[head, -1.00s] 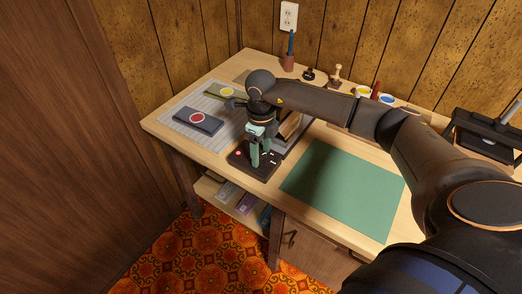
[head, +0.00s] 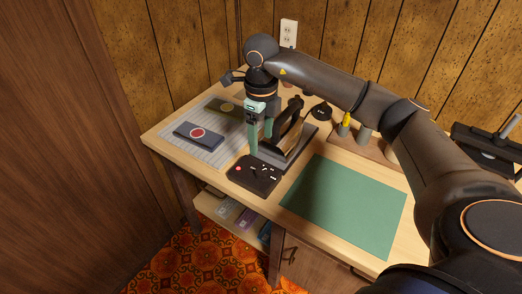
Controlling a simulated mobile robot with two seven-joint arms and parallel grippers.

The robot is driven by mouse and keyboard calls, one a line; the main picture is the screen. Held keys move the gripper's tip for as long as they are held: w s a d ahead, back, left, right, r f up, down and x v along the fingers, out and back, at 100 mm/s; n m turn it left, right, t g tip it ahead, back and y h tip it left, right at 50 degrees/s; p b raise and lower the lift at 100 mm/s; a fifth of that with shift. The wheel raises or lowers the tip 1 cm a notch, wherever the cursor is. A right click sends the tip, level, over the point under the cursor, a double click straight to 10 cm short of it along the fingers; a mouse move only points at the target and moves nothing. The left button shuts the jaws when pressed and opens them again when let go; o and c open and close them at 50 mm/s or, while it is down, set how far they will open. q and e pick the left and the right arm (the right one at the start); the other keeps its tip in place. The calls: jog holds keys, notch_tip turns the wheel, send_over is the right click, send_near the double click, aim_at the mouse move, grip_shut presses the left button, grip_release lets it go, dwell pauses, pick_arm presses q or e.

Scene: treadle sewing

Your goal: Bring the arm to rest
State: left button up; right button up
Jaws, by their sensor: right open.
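My right gripper (head: 261,143) is open and points down above the desk. Its green fingers are apart, with nothing seen between them. It hangs just behind and above a dark flat panel (head: 254,175) with a red dot and small white pieces. The right arm reaches in from the right side of the head view, across the back of the desk. My left gripper is not in view.
A dark upright device (head: 288,133) stands close to the right of the gripper. A dark block with a red disc (head: 198,134) lies on a gridded mat (head: 213,158) at left. A green mat (head: 345,205) lies clear at right. The wooden desk (head: 165,136) meets the panelled wall.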

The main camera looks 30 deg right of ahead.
jog(key=shift+r, duration=0.7)
